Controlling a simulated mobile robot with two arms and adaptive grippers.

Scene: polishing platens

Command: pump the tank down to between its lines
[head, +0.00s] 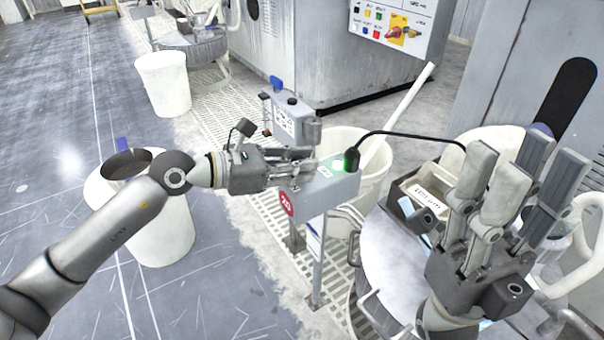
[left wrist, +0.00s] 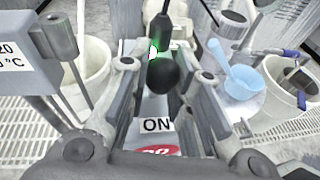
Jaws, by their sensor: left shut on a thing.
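My left gripper (head: 318,168) is at a grey switch box (head: 335,190) on a post, with its fingers closed around a black knob (left wrist: 163,75). An "ON" label (left wrist: 158,124) shows just below the knob in the left wrist view. A green light (head: 350,162) glows on the box, beside a black plug and cable (head: 400,134) that runs right. My right gripper (head: 520,170) is open and empty at the right. A white tub (head: 378,180) stands behind the switch box with a white pipe leaning in it. I cannot make out level lines or a liquid level.
A grey box labelled 100 µm (head: 408,205) sits on a round grey platen (head: 385,255). White bins (head: 160,225) stand at the left on the floor. A blue scoop (left wrist: 245,78) shows in the left wrist view.

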